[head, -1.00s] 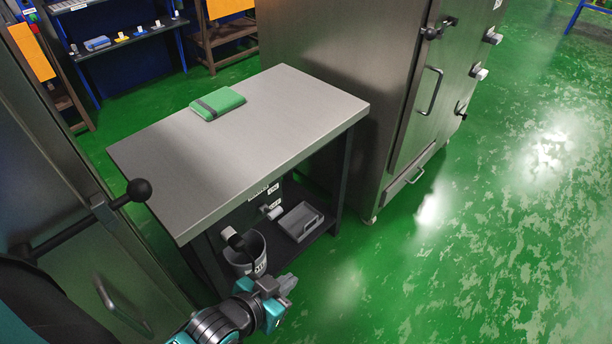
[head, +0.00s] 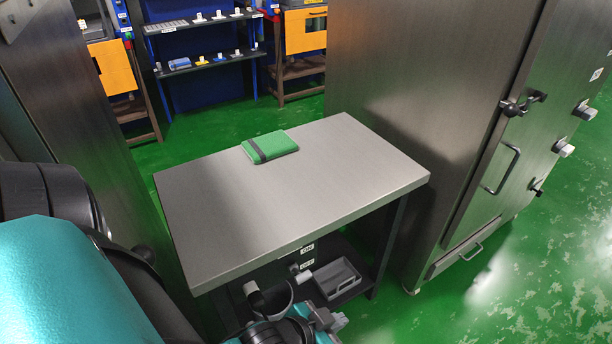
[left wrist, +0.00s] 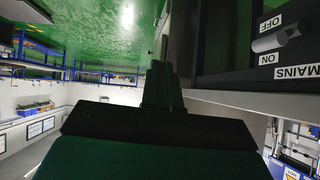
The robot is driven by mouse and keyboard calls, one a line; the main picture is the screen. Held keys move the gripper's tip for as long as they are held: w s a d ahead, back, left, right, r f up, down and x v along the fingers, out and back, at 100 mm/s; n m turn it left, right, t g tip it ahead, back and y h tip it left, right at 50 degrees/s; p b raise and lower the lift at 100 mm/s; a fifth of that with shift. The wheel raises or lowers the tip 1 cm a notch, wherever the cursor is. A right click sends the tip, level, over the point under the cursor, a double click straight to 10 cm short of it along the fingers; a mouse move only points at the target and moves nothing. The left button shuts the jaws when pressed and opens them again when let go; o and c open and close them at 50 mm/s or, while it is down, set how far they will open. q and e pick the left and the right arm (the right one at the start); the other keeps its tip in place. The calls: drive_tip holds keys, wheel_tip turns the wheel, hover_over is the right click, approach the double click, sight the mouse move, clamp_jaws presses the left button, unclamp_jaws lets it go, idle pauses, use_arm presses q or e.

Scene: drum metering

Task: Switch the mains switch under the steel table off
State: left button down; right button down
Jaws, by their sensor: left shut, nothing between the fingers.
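The steel table (head: 290,195) stands in the middle of the head view. Under its top, the mains switch (head: 294,268) shows small and partly hidden beside its labels. In the left wrist view, upside down, the switch lever (left wrist: 268,43) lies between the OFF and ON labels, with MAINS on the plate edge; I cannot tell which position it is in. My left gripper (head: 330,319) is in front of the table's open side, below the switch. Its fingers (left wrist: 163,75) are shut and empty, apart from the lever. My right gripper is out of view.
A green case (head: 270,147) lies on the tabletop. A grey tray (head: 338,277) and a partly hidden light container (head: 258,300) are under the table. A tall steel cabinet (head: 440,130) stands close on the right. Green floor (head: 540,285) is clear at the lower right.

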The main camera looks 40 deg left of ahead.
sight(304, 276)
use_arm(q)
drive_tip(key=w+a+r+g+y+p, duration=0.4)
drive_tip(key=a+r+g+y, duration=0.1)
drive_tip(key=a+r+g, duration=0.4)
drive_tip(key=shift+w+r+y, duration=0.3)
drive_tip(key=shift+w, duration=0.05)
drive_tip(key=x, duration=1.4)
drive_tip(key=shift+w, duration=0.1)
